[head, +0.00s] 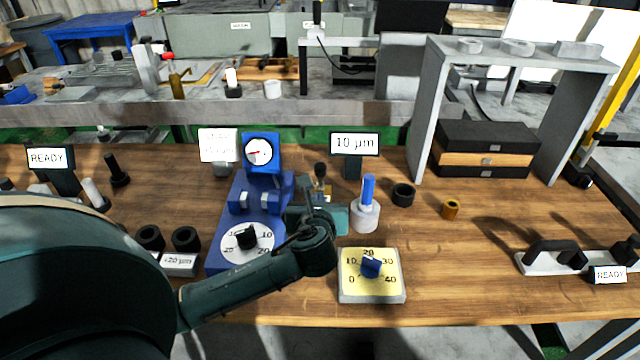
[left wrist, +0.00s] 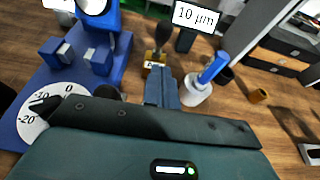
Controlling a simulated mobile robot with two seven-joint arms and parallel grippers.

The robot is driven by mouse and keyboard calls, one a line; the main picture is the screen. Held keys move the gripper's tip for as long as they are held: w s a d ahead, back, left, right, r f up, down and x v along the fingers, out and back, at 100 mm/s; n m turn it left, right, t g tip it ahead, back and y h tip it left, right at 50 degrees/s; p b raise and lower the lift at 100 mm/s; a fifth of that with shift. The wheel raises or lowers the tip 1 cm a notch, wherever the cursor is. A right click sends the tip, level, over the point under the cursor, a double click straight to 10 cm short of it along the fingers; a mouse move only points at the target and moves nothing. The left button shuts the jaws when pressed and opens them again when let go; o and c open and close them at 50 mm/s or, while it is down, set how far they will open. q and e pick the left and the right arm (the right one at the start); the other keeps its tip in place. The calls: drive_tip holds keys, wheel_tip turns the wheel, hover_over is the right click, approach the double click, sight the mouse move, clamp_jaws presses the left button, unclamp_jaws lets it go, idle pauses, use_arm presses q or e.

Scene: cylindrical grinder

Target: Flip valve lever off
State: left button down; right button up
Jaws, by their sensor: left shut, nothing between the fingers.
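The valve (head: 327,185) has a small brass-coloured body and a black lever (head: 320,170). It stands near the middle of the bench, behind my left gripper, which partly hides it. In the left wrist view the lever (left wrist: 164,38) stands up, leaning a little right, above the brass body (left wrist: 154,58) with its small label. My left gripper (left wrist: 161,76) is shut and empty, its fingertips just in front of the valve body. I cannot tell whether they touch it. My right gripper is not in view.
Left of the valve is a blue gauge fixture (head: 232,205) with a dial. To the right are a blue pin in a white base (head: 364,215) and a black ring (head: 403,194). A yellow dial box (head: 372,290) sits in front. The bench beyond the brass ring (head: 450,209) is fairly clear.

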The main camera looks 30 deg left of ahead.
use_arm(q)
approach(320, 178)
drive_tip(key=x, duration=0.4)
drive_tip(key=shift+w+a+f, duration=0.15)
drive_tip(key=shift+w+a, duration=0.05)
drive_tip(key=shift+w, duration=0.05)
drive_tip(key=shift+w+a+f, duration=0.25)
drive_tip(key=shift+w+a, duration=0.05)
drive_tip(key=shift+w, duration=0.15)
drive_tip(key=shift+w, duration=0.1)
